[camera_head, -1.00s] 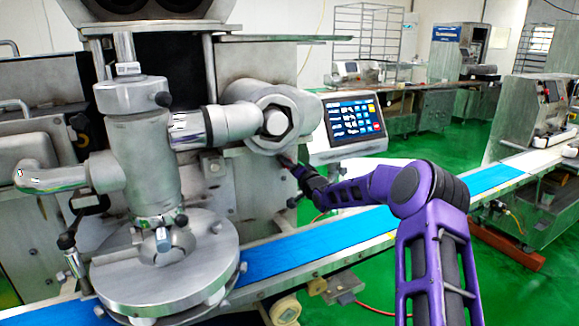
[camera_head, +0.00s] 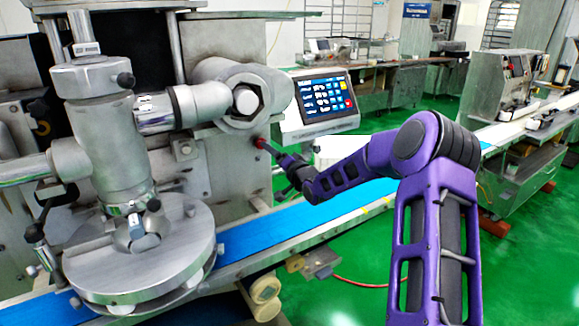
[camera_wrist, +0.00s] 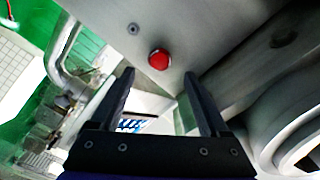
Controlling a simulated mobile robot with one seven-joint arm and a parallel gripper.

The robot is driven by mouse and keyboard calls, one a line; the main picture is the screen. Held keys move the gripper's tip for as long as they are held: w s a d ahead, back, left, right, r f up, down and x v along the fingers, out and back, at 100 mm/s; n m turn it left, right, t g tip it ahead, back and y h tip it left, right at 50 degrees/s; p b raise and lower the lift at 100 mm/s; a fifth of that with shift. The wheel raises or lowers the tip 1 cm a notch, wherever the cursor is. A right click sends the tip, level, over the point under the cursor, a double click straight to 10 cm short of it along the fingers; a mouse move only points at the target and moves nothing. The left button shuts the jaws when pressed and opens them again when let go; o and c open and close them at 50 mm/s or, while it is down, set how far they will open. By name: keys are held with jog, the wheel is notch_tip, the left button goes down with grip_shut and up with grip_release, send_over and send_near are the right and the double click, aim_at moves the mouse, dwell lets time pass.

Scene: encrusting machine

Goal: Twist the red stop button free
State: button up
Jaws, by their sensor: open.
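The red stop button (camera_wrist: 159,58) is a round red cap on the machine's grey metal face. In the wrist view it lies just beyond my fingertips, roughly centred between them. My gripper (camera_wrist: 157,78) is open, and nothing is between its two dark fingers. In the head view the red button (camera_head: 261,142) shows small on the machine's side, below the large hexagonal nut. My gripper (camera_head: 272,150) points at it from the right, very close. Whether it touches the button cannot be told.
A touchscreen panel (camera_head: 325,102) stands just above and right of the button. A blue conveyor belt (camera_head: 290,226) runs below my arm. The round metal turntable (camera_head: 140,262) and upright cylinder are at left. Green floor (camera_head: 345,285) is open at the lower right.

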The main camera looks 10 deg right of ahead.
jog(key=v, duration=0.9)
jog(key=shift+s, duration=0.3)
jog(key=shift+d+r, duration=0.1)
